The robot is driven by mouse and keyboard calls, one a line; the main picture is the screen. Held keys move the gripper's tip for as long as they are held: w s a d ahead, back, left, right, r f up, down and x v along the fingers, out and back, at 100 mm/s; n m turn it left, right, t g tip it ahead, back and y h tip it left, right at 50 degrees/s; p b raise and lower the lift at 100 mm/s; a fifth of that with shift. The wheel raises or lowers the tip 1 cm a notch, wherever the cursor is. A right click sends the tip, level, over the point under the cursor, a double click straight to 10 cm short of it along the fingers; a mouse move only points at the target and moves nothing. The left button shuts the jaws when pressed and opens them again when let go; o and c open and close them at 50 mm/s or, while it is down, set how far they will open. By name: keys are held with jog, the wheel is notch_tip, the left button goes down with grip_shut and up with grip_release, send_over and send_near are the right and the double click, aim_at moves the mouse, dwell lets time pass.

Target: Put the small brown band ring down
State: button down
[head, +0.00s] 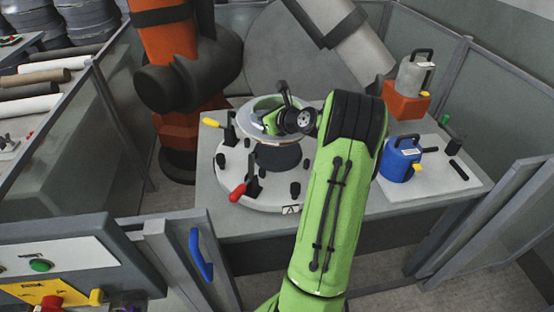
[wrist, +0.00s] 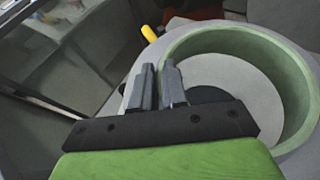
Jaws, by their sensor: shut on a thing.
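The ring looks pale grey outside and grey-green inside, not clearly brown. In the head view the ring (head: 262,103) is level, over a dark drum (head: 278,156) at the middle of the pale round plate (head: 228,172). My gripper and arm hide part of it. I cannot tell whether it touches the drum.
Clamps with a yellow handle (head: 211,122) and a red handle (head: 238,190) stand on the plate's left side. A blue can (head: 400,160) is on a white board at right. A grey can (head: 413,76) stands on an orange block (head: 406,107). Grey panels surround the table.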

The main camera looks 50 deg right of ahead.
jog(key=shift+w+f+b, duration=0.15)
jog(key=shift+f+b, duration=0.4)
jog(key=shift+f, duration=0.75)
jog(key=b, duration=0.3)
send_over(262, 160)
notch_tip(262, 160, down, 10)
jog(key=shift+r, duration=0.2)
jog(key=shift+f, duration=0.1)
jog(key=c, duration=1.2)
grip_release()
jog(key=shift+o, duration=0.2)
